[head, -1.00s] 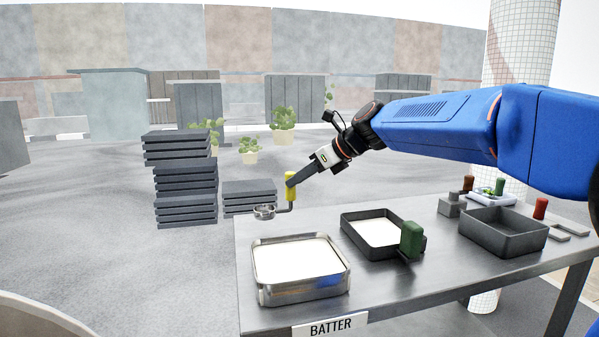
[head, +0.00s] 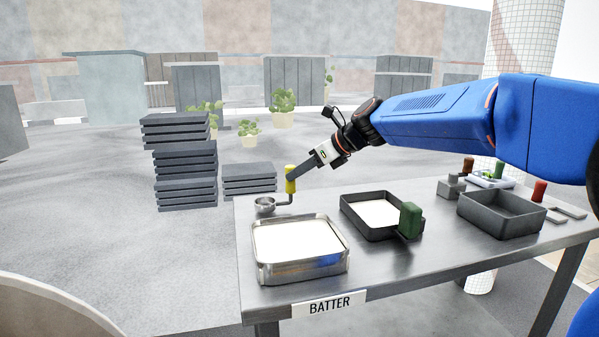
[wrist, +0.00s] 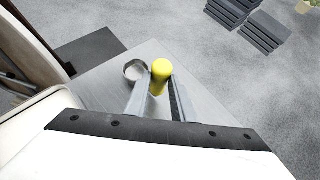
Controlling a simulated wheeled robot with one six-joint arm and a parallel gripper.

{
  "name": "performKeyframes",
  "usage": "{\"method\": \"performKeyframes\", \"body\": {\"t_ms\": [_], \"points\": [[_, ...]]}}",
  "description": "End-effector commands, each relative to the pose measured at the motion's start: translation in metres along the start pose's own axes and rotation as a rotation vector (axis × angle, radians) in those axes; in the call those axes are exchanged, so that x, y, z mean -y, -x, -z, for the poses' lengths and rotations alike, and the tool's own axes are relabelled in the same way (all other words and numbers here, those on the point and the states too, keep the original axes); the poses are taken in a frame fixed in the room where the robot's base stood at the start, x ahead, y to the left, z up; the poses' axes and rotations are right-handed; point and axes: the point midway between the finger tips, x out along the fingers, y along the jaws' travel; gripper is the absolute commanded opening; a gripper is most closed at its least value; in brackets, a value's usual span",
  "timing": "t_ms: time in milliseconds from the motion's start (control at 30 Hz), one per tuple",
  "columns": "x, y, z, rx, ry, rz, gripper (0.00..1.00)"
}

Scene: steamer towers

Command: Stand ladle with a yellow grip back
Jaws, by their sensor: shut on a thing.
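The ladle's yellow grip (head: 290,180) is between the fingers of my gripper (head: 295,174), which is shut on it. The grip stands about upright, and the ladle's metal bowl (head: 265,205) hangs to its left at the table's far left corner. I cannot tell whether the bowl touches the table (head: 400,270). In the wrist view the yellow grip (wrist: 161,72) shows end-on between my gripper's fingers (wrist: 160,90), with the round bowl (wrist: 134,70) beside it on the left.
A steel pan of white batter (head: 300,268) stands in front of the ladle. A dark pan (head: 375,232) with white contents and a green-handled tool (head: 410,220) is to its right. An empty dark tray (head: 500,225) stands further right. Stacked dark slabs (head: 185,165) are on the floor behind.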

Motion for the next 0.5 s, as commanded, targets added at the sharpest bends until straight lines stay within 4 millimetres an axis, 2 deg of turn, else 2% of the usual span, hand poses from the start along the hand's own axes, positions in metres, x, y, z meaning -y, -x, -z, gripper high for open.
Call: {"method": "performKeyframes", "body": {"t_ms": [500], "points": [[0.0001,-0.0034,0.0041,0.001,0.000,0.000,0.00]]}}
